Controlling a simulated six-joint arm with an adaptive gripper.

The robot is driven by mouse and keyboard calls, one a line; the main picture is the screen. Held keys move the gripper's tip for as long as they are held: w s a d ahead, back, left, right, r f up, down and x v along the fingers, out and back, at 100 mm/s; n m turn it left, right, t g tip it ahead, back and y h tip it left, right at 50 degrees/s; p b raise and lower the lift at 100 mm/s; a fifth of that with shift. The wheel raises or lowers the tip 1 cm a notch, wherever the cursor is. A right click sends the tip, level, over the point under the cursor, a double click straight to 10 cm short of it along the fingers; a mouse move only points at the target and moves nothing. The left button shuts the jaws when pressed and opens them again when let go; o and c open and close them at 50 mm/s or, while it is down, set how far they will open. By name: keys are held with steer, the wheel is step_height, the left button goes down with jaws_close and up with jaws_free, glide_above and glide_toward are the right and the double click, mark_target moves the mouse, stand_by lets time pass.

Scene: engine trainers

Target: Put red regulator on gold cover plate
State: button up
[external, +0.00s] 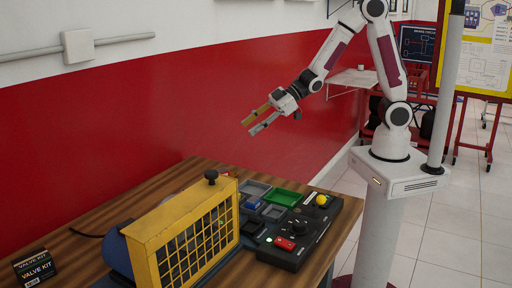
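My gripper (249,128) is in the air above the far side of the workbench, in front of the red wall. Its two fingers are apart with nothing between them. A small red part (284,243) sits on the black control box at the right of the bench; I cannot tell for sure that it is the regulator. Another small reddish thing (228,173) shows behind the yellow guard, mostly hidden. I cannot clearly make out a gold cover plate; the guard may hide it. My gripper touches nothing on the bench.
A tall yellow grille guard (190,240) with a black knob stands at the front middle of the wooden bench (85,250). Grey and green trays (284,198) lie behind the black control box (322,225), which bears a yellow knob. A Valve Kit box (35,268) lies at the left.

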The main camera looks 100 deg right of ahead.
steer(key=s+r+m+g+h, duration=0.1)
steer(key=s+r+h, duration=0.1)
steer(key=s+r, duration=0.3)
steer(key=s+a+r+g, duration=0.1)
steer(key=s+a, duration=0.2)
steer(key=s, duration=0.5)
steer(key=s+a+r+m+g+y, duration=0.1)
steer(key=s+a+r+g, duration=0.1)
steer(key=s, duration=0.7)
steer(key=s+a+r+m+g, duration=0.1)
steer(key=s+a, duration=0.3)
steer(key=s, duration=0.5)
steer(key=shift+r+g, duration=0.3)
steer(key=shift+g, duration=0.1)
